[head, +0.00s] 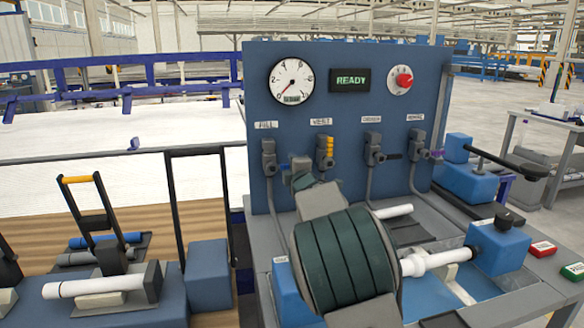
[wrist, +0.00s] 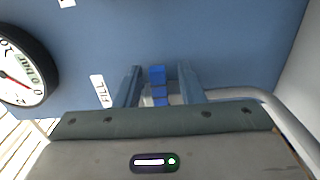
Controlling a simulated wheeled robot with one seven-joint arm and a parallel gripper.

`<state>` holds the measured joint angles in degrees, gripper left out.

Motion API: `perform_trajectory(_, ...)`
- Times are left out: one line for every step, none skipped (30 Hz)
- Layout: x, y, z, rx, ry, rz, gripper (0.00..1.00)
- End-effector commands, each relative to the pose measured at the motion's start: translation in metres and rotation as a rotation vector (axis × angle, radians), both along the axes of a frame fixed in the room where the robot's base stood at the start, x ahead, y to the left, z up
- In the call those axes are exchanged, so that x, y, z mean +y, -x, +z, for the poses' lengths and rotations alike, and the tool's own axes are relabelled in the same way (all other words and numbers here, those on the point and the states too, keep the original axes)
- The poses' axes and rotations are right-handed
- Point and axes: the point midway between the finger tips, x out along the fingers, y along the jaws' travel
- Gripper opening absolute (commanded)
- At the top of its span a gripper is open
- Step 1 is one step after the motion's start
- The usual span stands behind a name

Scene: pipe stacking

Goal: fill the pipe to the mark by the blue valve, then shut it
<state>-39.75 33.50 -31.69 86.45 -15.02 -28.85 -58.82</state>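The blue valve's lever (wrist: 157,84) stands beside the FILL label in the wrist view. In the head view the FILL valve body (head: 269,157) is at the panel's left end. My gripper (wrist: 160,88) is open, its two fingers on either side of the blue lever with gaps visible. In the head view my gripper (head: 294,170) is at the FILL valve, largely hidden by my arm. The round gauge (head: 292,80) has its red needle near zero; it also shows in the wrist view (wrist: 18,75). A white pipe (head: 436,261) lies in the bench fixture, partly hidden by my arm.
The panel (head: 325,130) also carries a green READY display (head: 350,80), a red knob (head: 404,80), a yellow-handled VENT valve (head: 326,150) and two more valves. A toggle clamp (head: 95,215) stands at left.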

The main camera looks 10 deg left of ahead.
Motion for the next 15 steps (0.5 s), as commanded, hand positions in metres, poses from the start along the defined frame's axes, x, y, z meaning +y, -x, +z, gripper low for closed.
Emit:
perform_trajectory(-0.001,0.000,0.000,0.000,0.001,-0.001,0.35)
perform_trajectory(-0.001,0.000,0.000,0.000,0.001,-0.001,0.35)
perform_trajectory(-0.001,0.001,0.000,0.000,0.001,-0.001,0.35)
perform_trajectory(-0.001,0.002,0.000,0.000,0.001,-0.001,0.35)
perform_trajectory(-0.002,0.003,0.000,0.000,0.000,0.000,0.35)
perform_trajectory(-0.002,0.006,0.000,0.000,0.001,0.000,0.35)
perform_trajectory(-0.003,0.009,0.000,0.000,0.001,0.000,0.35)
perform_trajectory(-0.004,0.012,0.000,0.000,0.001,0.000,0.35)
perform_trajectory(-0.006,0.016,0.000,0.000,0.000,0.000,0.35)
perform_trajectory(-0.007,0.020,0.000,0.000,0.000,0.000,0.35)
perform_trajectory(-0.009,0.025,0.000,0.000,-0.001,0.000,0.35)
perform_trajectory(-0.011,0.032,0.000,0.000,-0.001,0.001,0.35)
perform_trajectory(-0.013,0.037,0.000,-0.001,-0.001,0.001,0.35)
perform_trajectory(-0.015,0.042,0.000,0.000,-0.003,0.000,0.35)
perform_trajectory(-0.018,0.049,0.000,0.001,-0.002,0.000,0.35)
